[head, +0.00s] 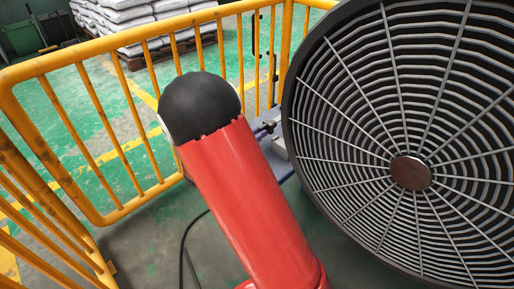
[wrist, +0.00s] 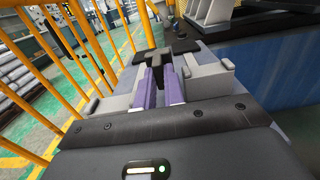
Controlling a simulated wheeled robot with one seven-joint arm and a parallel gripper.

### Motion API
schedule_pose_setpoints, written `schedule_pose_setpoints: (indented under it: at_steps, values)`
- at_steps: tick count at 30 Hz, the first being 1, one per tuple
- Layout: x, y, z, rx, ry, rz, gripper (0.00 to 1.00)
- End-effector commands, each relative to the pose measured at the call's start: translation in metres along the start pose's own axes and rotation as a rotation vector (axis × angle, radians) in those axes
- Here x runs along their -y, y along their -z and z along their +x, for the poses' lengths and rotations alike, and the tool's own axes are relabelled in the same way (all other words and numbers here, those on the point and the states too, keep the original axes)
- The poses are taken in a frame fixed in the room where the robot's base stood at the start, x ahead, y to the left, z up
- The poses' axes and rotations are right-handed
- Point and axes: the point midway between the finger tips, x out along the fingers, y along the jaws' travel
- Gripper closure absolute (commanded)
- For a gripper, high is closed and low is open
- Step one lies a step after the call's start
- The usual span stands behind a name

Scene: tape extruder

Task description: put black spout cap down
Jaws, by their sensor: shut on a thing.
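My gripper (wrist: 160,72) fills the middle of the wrist view, with its two purple-padded fingers pointing away from the camera. The fingers are shut on the black spout cap (wrist: 154,56), a small dark T-shaped piece at their tips. The cap's lower part is hidden between the fingers. In the head view, only a small part of my gripper (head: 266,130) shows behind my red arm, and the cap cannot be made out there.
A yellow railing (head: 95,95) runs behind and left of my arm. A large round fan (head: 410,172) with a wire grille stands close on the right. White sacks (head: 130,22) are stacked on a pallet beyond the railing. Blue machinery (wrist: 265,65) stands at right in the wrist view.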

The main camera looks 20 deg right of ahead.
Motion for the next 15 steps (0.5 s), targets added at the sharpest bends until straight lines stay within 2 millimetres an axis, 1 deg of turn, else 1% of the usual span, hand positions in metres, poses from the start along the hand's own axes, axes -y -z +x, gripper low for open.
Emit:
schedule_pose_setpoints:
  at_steps: [5,9,11,15]
  values:
    - [0.000,0.013,0.000,0.000,0.000,-0.002,1.00]
    - [0.000,0.036,0.000,0.000,0.000,-0.004,1.00]
    - [0.000,0.043,0.000,0.000,-0.001,-0.003,1.00]
    - [0.000,0.046,0.000,0.000,-0.001,0.001,1.00]
